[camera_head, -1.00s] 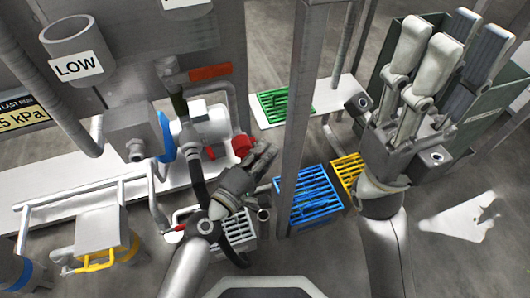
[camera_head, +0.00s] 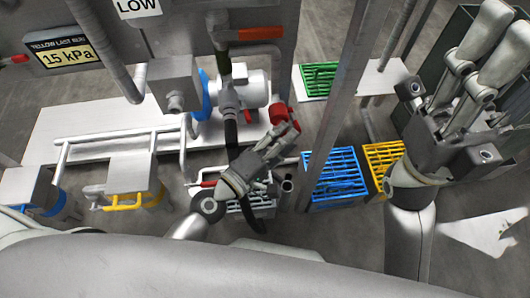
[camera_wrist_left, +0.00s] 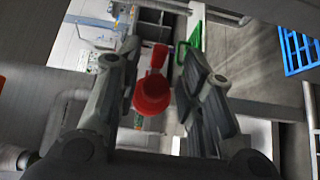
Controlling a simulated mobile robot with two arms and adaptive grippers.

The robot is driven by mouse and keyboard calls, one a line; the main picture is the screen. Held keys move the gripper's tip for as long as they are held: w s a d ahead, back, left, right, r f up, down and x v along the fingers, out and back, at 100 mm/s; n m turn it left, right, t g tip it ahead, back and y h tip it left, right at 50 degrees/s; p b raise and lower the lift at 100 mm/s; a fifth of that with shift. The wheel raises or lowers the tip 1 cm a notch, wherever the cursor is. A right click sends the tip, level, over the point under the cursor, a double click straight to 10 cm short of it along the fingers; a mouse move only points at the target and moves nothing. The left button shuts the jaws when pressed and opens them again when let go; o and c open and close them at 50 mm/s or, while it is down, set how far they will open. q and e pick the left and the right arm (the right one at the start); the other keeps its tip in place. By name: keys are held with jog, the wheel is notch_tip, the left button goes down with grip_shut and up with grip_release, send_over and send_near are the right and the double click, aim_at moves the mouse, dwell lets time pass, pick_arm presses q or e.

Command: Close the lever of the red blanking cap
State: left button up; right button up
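The red blanking cap (camera_head: 285,117) sits on the end of the fitting at the right of the grey pump. In the left wrist view the cap (camera_wrist_left: 152,93) shows as a round red knob, with a red lever (camera_wrist_left: 158,55) standing out from it. My left gripper (camera_head: 291,132) is just in front of the cap in the head view. Its fingers (camera_wrist_left: 155,85) are open, one on each side of the cap, and I cannot tell whether either touches it. My right gripper (camera_head: 500,35) is raised at the right, fingers apart and empty, tips partly cut off.
A blue crate (camera_head: 335,173) and a yellow crate (camera_head: 384,165) stand right of my left gripper. A green crate (camera_head: 319,80) is behind. A grey upright post (camera_head: 340,95) stands close to the cap's right. An orange-red handle (camera_head: 258,33) is above the pump.

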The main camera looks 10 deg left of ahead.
pick_arm(q)
jog(key=v, duration=0.6)
dwell(0.4)
jog(key=shift+s+a, duration=0.15)
dwell(0.4)
